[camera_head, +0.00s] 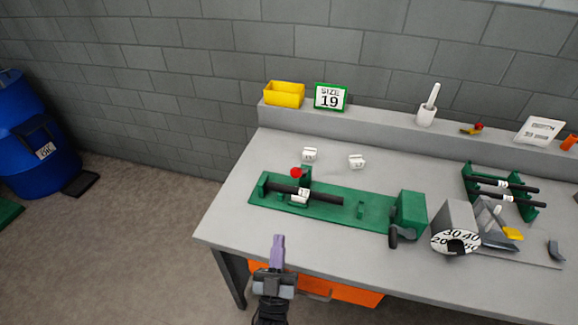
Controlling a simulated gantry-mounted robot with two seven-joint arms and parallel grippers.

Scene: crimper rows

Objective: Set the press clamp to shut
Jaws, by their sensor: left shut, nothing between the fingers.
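The green crimping press (375,212) lies along the workbench. Near its left end is a clamp with a red knob (296,172) beside a green upright. A black rod (325,199) with a white tag lies across that end. At the right end is a green block (410,212) with a black handle (394,241). I cannot tell from this view how far the clamp is closed. My left gripper (279,239), with purple fingers, is shut and empty at the bench's front edge, in front of the press and apart from it. My right gripper is not in view.
A dial (455,242) and a green rack (536,209) with black rods are on the right. Two small white tags (310,154) lie behind the press. The bench's left front is clear.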

